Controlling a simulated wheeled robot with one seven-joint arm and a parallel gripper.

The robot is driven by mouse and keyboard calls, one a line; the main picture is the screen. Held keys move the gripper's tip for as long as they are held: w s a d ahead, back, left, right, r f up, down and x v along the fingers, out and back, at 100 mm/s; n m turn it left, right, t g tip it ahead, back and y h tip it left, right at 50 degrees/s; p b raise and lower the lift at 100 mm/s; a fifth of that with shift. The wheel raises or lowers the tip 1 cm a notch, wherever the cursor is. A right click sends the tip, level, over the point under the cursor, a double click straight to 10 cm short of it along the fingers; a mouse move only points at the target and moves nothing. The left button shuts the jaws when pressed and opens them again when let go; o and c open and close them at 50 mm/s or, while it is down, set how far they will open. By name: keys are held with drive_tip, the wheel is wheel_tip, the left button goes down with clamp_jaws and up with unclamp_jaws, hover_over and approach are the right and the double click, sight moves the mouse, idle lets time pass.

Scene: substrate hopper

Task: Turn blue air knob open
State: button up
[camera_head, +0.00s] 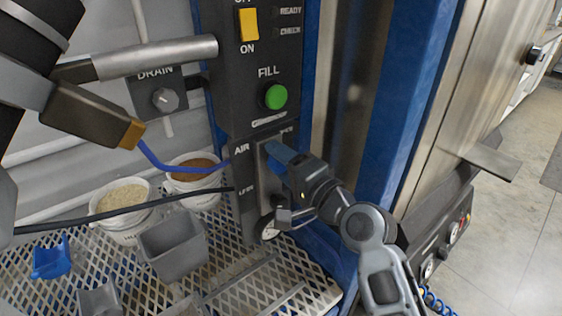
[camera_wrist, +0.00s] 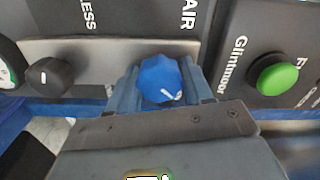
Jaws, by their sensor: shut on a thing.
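The blue air knob (camera_wrist: 160,80) shows in the wrist view between the two fingers of my gripper (camera_wrist: 163,92). The gripper is shut on it, one finger on each side. A white mark on the knob points toward the lower right of that view. The knob sits on a metal plate (camera_wrist: 75,50) beside the AIR label. In the head view my gripper (camera_head: 276,153) reaches in from the lower right to the plate below the FILL button, and its blue fingers hide the knob there.
A black knob (camera_wrist: 50,76) and a gauge (camera_head: 268,227) are close to the air knob. A green FILL button (camera_head: 275,96) is above. A yellow switch (camera_head: 248,24) and DRAIN knob (camera_head: 165,99) are nearby. Buckets (camera_head: 125,205), a grey bin (camera_head: 172,246) and blue scoop (camera_head: 52,259) are on the grating.

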drive_tip(key=shift+f, duration=0.1)
drive_tip(key=o, duration=1)
drive_tip(key=shift+v, duration=3.9)
